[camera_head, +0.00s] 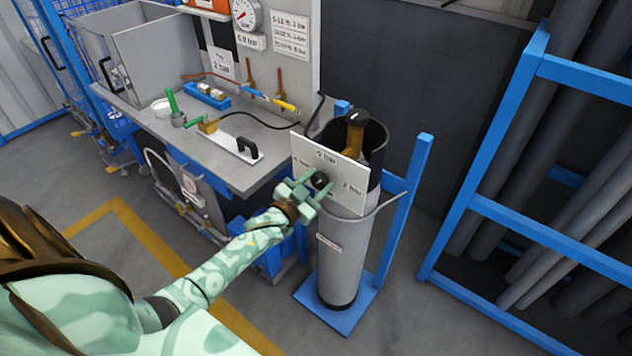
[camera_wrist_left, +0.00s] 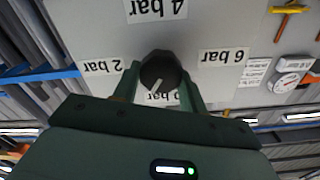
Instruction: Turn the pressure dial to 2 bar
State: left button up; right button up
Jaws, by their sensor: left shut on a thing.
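The pressure dial (camera_head: 320,180) is a black round knob on a white panel (camera_head: 345,185) at the front of a grey cylinder (camera_head: 342,250). In the left wrist view the dial (camera_wrist_left: 160,75) has a white mark that points down and slightly left, near the 0 bar label (camera_wrist_left: 165,98) and a little to its 2 bar side. The 2 bar label (camera_wrist_left: 103,67) is left there, 4 bar above, 6 bar right. My left gripper (camera_head: 318,186) is shut on the dial, one finger on either side. The 0 bar label is partly hidden by the gripper.
A round gauge (camera_head: 246,14) hangs on the wall above a small reading plate (camera_head: 251,41). A grey workbench (camera_head: 190,135) with tools stands to the left. A blue rack (camera_head: 500,210) of pipes is at the right. Blue posts (camera_head: 412,180) flank the cylinder.

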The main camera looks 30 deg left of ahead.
pick_arm(q)
jog(key=m, duration=0.5)
jog(key=shift+d+f+m+b, duration=0.15)
jog(key=shift+m+b, duration=0.15)
jog(key=m+b, duration=0.1)
jog(key=m, duration=0.4)
jog(key=shift+f, duration=0.1)
jog(key=shift+m, duration=0.3)
jog(key=o, duration=1)
jog(key=s, duration=1.1)
jog(key=s+a, duration=0.1)
jog(key=s, duration=0.4)
jog(key=shift+s, duration=0.2)
